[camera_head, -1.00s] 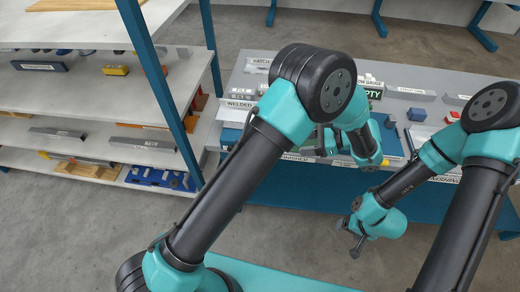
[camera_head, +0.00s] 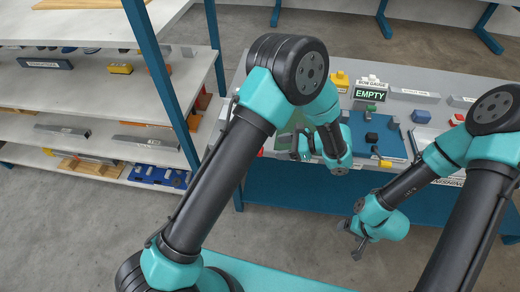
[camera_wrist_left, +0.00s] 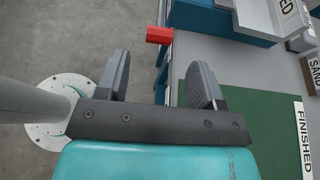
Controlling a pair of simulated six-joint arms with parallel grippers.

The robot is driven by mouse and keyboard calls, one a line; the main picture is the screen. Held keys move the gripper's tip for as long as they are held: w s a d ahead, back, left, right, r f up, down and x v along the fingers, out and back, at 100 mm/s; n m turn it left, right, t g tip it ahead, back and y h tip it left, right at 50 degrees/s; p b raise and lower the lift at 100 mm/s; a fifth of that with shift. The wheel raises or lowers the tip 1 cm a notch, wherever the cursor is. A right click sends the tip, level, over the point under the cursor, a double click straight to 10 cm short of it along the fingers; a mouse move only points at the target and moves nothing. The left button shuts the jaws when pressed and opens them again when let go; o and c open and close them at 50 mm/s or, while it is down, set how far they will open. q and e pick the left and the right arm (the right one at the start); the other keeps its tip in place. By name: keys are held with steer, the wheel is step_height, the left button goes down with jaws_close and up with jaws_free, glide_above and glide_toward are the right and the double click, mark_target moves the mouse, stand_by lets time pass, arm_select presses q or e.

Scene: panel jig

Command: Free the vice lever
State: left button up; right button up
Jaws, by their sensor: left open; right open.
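The vice lever cannot be made out for certain. A red block (camera_wrist_left: 159,34) sticks out at the table edge in the left wrist view, beyond my left fingers; I cannot tell whether it belongs to the lever. A small bit of red (camera_head: 261,152) shows beside my left arm in the head view. My left gripper (camera_wrist_left: 158,62) is open with nothing between its fingers, over the table's edge. In the head view it (camera_head: 303,146) is partly hidden by its wrist. My right gripper (camera_head: 351,239) is open and empty over the floor in front of the table.
A blue board (camera_head: 395,146) with small parts lies on the grey table, behind it an EMPTY sign (camera_head: 369,95). A green mat (camera_wrist_left: 246,120) lies beside a FINISHED label (camera_wrist_left: 303,140). Loaded shelves (camera_head: 75,90) stand at left. The floor in front is clear.

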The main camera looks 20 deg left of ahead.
arm_select(q)
steer(key=x, duration=0.8)
steer(key=shift+a+f, duration=0.15)
steer(key=shift+a, duration=0.05)
jaws_close()
